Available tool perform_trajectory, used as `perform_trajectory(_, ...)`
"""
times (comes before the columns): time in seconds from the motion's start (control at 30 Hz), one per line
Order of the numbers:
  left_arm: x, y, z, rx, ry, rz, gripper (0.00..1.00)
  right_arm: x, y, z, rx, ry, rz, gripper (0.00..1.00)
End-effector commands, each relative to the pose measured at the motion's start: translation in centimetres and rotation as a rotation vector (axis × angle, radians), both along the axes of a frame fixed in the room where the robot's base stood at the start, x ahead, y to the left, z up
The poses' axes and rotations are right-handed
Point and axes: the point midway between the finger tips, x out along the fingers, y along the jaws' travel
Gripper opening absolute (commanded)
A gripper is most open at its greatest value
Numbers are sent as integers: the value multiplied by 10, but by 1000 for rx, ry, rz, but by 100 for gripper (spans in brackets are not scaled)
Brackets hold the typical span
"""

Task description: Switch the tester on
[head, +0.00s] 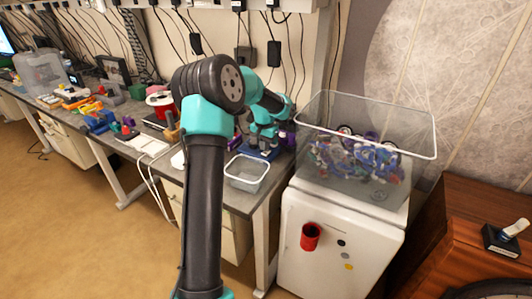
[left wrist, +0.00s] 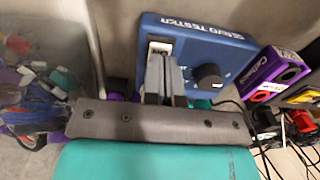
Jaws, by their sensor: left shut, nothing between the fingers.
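The servo tester (left wrist: 215,50) is a blue box with "SERVO TESTER" lettering and a round black knob (left wrist: 209,76). In the head view its blue body (head: 258,152) shows partly on the bench, behind my left arm. A small pale switch or label (left wrist: 160,46) with dark markings sits on its face, at the fingertips. My left gripper (left wrist: 164,58) is shut and empty, its grey fingers over the tester's face beside the knob. The fingers partly cover the switch area; I cannot tell whether they touch it or which way the switch is set. My right gripper is not in view.
A purple box (left wrist: 270,78) stands right of the tester, with cables beyond. A clear bin of colourful parts (head: 365,125) stands on a white cabinet (head: 340,245) to the right. An empty clear tray (head: 245,178) sits at the bench's front edge.

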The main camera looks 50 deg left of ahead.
Motion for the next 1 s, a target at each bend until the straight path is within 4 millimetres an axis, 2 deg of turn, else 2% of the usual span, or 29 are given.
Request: perform_trajectory(1.0, 0, 0, -12, 0, 0, 0, 0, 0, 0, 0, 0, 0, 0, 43)
